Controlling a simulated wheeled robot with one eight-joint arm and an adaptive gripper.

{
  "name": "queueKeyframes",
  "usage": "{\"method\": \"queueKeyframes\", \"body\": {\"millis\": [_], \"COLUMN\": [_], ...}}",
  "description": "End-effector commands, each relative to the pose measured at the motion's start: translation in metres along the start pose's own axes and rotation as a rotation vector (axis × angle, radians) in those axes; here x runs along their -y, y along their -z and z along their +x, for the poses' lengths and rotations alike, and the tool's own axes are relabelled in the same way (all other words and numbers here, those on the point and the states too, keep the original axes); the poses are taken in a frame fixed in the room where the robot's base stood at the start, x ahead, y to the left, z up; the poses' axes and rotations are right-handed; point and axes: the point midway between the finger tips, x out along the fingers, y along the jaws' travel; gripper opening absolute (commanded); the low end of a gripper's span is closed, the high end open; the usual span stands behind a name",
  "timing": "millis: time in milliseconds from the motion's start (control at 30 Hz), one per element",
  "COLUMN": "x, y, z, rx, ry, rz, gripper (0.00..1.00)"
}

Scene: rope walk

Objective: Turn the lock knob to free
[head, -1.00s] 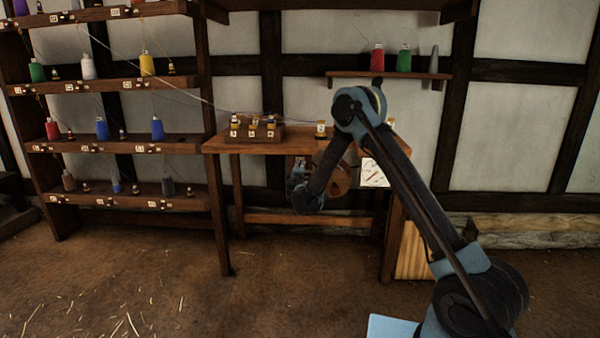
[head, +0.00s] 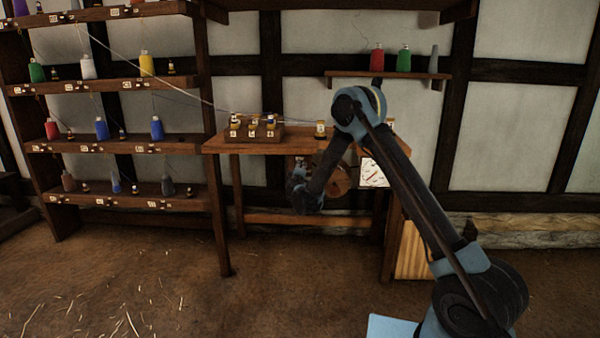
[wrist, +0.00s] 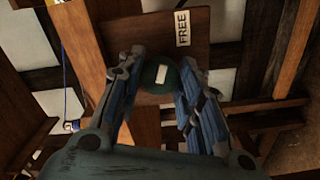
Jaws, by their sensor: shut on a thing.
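The lock knob (wrist: 150,78) is round and dark green with a white mark on its face. It sits on a brown wooden panel (wrist: 150,38) in the wrist view. A white label reading FREE (wrist: 182,28) is on the panel, above and right of the knob in that view. The white mark points roughly up, towards the label's side. My gripper (wrist: 158,82) is shut on the knob, with one blue-and-grey finger on each side of it. In the head view my gripper (head: 299,174) is under the table top, and the knob cannot be made out there.
The wooden table (head: 265,146) carries a rack of small spools (head: 254,133) and a single spool (head: 320,131). A shelf rack with coloured bobbins (head: 110,145) stands at left, with threads running to the table. A white card (head: 373,173) hangs at right.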

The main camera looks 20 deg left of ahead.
Motion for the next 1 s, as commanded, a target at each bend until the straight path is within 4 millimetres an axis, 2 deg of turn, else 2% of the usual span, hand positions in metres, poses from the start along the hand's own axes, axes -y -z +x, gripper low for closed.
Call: {"method": "queueKeyframes", "body": {"millis": [33,100,433,567,667,1000], "x": [0.001,0.001,0.0,0.0,0.0,0.001], "y": [-0.001,-0.001,0.0,0.0,0.001,0.0], "z": [0.0,0.0,0.0,-0.008,-0.021,-0.085], "rx": [0.002,0.001,0.0,-0.001,-0.001,-0.001], "ry": [0.001,0.001,0.0,0.0,0.001,0.001], "rz": [0.002,0.002,0.0,0.0,0.0,0.0], "gripper": [0.4,0.54,0.54,0.54,0.54,0.54]}}
